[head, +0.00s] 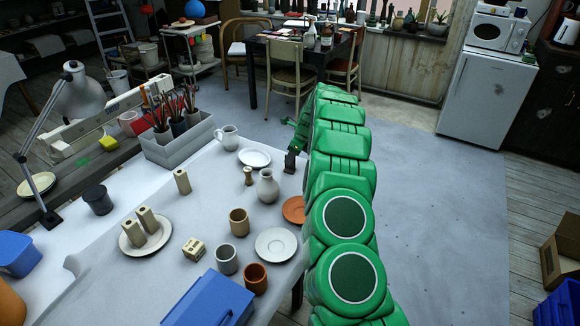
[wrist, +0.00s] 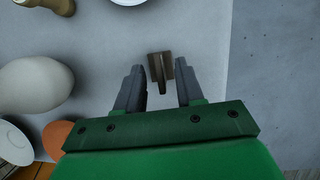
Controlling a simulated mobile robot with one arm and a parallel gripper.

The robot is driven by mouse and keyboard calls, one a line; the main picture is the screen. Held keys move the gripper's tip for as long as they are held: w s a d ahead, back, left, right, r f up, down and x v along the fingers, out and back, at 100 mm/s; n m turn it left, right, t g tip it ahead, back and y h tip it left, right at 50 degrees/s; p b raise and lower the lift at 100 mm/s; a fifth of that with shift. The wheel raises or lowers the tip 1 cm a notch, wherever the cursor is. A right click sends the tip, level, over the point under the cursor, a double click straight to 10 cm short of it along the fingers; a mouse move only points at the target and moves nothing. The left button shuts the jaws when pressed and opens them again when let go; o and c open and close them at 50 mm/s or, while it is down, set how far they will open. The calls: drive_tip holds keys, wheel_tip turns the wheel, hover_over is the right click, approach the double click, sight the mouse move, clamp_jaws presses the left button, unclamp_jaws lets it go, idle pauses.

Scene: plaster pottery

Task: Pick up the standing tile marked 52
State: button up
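My gripper (wrist: 159,82) is open in the wrist view, its two dark fingers apart. A small brown-grey piece (wrist: 155,62) with a narrow ridge shows between the fingertips, with small gaps on both sides. It may be the standing tile, but no number is readable. In the head view my gripper (head: 291,158) is low at the table's right edge, right of the white plate. The fingers and the piece cannot be told apart clearly there.
The vase and saucer are closest to my arm. Open floor lies to the right.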

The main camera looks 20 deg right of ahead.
sight(289, 168)
drive_tip(key=shift+x, duration=1.8)
clamp_jaws()
drive_tip(key=shift+r, duration=0.1)
wheel_tip(289, 168, up, 3)
drive_tip(key=shift+r, duration=0.2)
drive_tip(key=shift+s+a+r, duration=0.1)
drive_tip(key=shift+s+r, duration=0.25)
drive_tip(key=shift+s, duration=0.05)
drive_tip(key=s+a+r, duration=0.1)
drive_tip(key=s+r, duration=0.8)
drive_tip(key=s, duration=0.4)
drive_tip(key=shift+a, duration=0.25)
